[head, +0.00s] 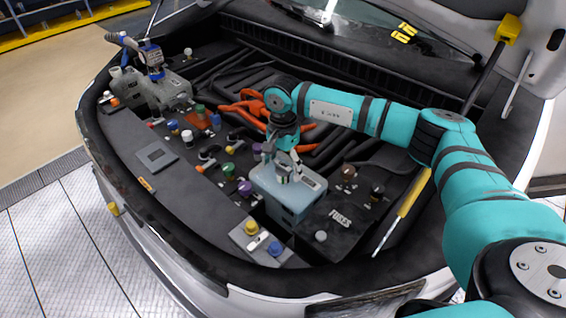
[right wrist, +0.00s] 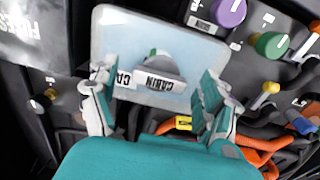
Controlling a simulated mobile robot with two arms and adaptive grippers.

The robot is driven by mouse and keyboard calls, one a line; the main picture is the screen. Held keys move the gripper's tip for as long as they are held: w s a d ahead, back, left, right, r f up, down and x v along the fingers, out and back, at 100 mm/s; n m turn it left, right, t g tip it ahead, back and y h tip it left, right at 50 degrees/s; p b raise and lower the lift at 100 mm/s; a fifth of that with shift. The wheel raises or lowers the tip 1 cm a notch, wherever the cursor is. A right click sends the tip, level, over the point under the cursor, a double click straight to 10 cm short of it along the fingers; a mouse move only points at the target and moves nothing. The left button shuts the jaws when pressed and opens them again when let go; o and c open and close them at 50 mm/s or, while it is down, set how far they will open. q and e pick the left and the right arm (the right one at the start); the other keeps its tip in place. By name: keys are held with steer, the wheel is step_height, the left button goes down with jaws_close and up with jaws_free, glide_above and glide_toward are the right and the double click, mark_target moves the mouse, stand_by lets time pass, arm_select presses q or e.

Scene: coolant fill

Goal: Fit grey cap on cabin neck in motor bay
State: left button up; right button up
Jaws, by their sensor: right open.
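A pale blue-grey tank (head: 285,205) stands in the motor bay, and its top fills the upper middle of the right wrist view (right wrist: 115,35). I cannot tell whether this piece is the grey cap, the cabin neck or both. A second, partly hidden label starts with CA. My right gripper (head: 287,172) is directly over the tank. In the wrist view its open fingers (right wrist: 155,80) stand either side of the grey piece, apart from it. My left gripper is not in view.
A purple knob (right wrist: 229,12) and a green knob (right wrist: 270,44) are close to the tank. Orange hoses (head: 250,105) run behind it. A FUSES cover (head: 340,218) is at its right, a yellow-handled rod (head: 412,195) beyond. A grey tank with a blue fitting (head: 150,60) stands far left.

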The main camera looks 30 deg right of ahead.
steer(key=shift+f, duration=0.2)
steer(key=c, duration=1.1)
steer(key=o, duration=0.4)
steer(key=c, duration=0.4)
steer(key=m, duration=0.3)
steer(key=shift+b, duration=0.3)
